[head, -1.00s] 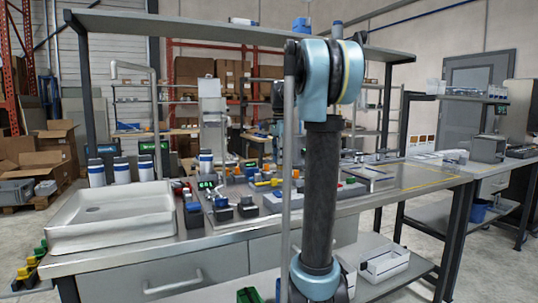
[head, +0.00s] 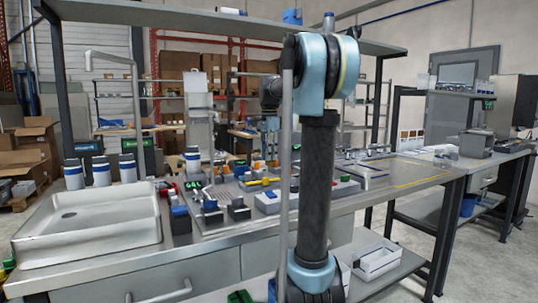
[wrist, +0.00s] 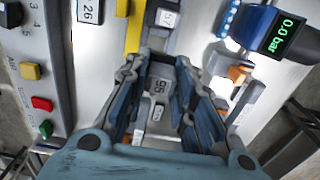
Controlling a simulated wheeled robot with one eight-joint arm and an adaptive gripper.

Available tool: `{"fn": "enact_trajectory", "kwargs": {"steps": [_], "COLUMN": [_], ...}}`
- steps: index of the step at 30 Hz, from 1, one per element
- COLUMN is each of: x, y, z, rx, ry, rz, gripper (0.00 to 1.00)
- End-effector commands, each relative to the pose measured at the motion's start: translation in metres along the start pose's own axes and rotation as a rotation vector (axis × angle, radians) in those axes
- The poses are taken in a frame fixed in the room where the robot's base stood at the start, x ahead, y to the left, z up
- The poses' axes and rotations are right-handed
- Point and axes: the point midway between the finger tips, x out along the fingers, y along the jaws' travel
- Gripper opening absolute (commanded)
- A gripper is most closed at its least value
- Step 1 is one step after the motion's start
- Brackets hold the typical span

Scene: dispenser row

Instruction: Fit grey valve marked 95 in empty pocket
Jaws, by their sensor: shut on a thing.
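My gripper (wrist: 157,95) is shut on a grey valve (wrist: 160,84) marked 95, which sits between its fingers in the wrist view. The valve's lower part is hidden by the fingers. In the head view the valve cannot be made out, and my arm covers part of the bench behind it. I cannot make out the empty pocket in either view. A block marked 26 (wrist: 88,10) and another pale labelled block (wrist: 166,18) lie beyond the fingertips in the wrist view, with a yellow bar (wrist: 134,28) between them.
A control box (wrist: 32,70) with yellow, red and green buttons is at the left of the wrist view. A blue gauge reading 0.0 bar (wrist: 285,35) and an orange fitting (wrist: 238,74) are at the right. A sink (head: 90,222) and several bottles (head: 100,170) occupy the bench's left.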

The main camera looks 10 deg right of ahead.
Motion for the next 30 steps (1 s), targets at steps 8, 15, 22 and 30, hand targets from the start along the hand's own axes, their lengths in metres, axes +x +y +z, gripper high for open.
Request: {"fn": "enact_trajectory", "kwargs": {"steps": [8, 15, 22, 30], "x": [0.025, 0.044, 0.053, 0.055], "y": [0.000, 0.000, 0.000, 0.000], "z": [0.000, 0.000, 0.000, -0.001], "rx": [0.000, 0.000, 0.000, 0.001], "ry": [0.000, 0.000, 0.000, 0.000], "rz": [0.000, 0.000, 0.000, 0.000], "gripper": [0.00, 0.00, 0.00, 0.00]}}
